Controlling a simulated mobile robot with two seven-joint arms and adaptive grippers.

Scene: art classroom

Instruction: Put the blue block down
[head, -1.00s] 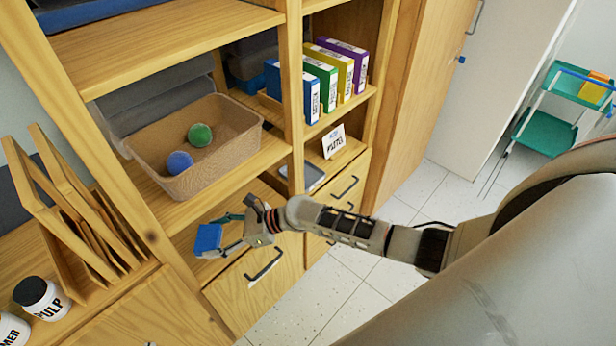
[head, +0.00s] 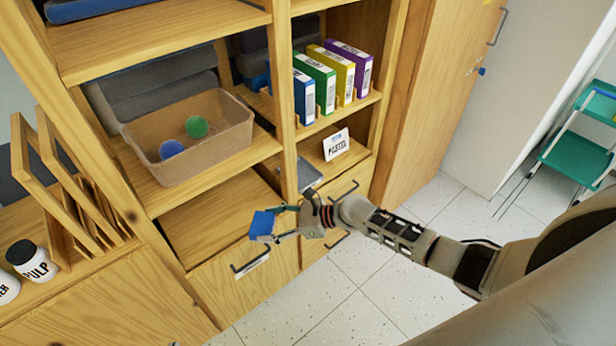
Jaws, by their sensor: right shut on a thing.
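The blue block (head: 262,224) is between the fingers of my right gripper (head: 272,226), which is shut on it. The gripper comes in from the right and holds the block in front of the lower left shelf opening (head: 215,220), above a drawer front with a dark handle. I cannot tell whether the block touches the shelf edge. My left gripper is not in view.
A tan bin (head: 222,158) with a green ball (head: 196,127) and a blue ball (head: 171,149) stands on the shelf above. Coloured binders (head: 335,78) and a small sign (head: 336,144) stand to the right. The lower left shelf looks bare.

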